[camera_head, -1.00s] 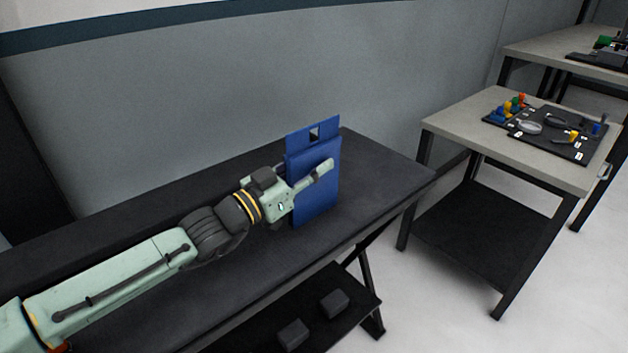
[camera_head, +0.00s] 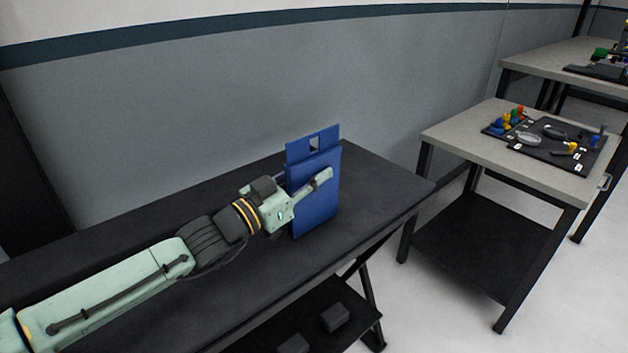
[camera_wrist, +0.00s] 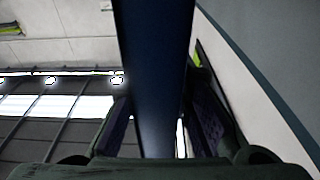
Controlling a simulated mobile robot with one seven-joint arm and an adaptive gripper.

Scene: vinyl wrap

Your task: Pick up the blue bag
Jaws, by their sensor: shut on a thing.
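The blue bag (camera_head: 318,205) stands upright on the black table (camera_head: 378,185), with a square hole in its top flap. My gripper (camera_head: 308,186) reaches it from the left and is shut on it, with one finger across the near face. The other finger is mostly hidden behind the bag. In the wrist view the bag (camera_wrist: 155,70) is a dark blue band running up between the two fingers of my gripper (camera_wrist: 160,125). I cannot tell whether the bag's bottom edge touches the table top.
A grey wall (camera_head: 200,110) runs close behind the table. Dark blocks (camera_head: 334,317) lie on the table's lower shelf. A separate grey table (camera_head: 450,132) at the right holds a black board (camera_head: 545,160) with small tools. The table top right of the bag is clear.

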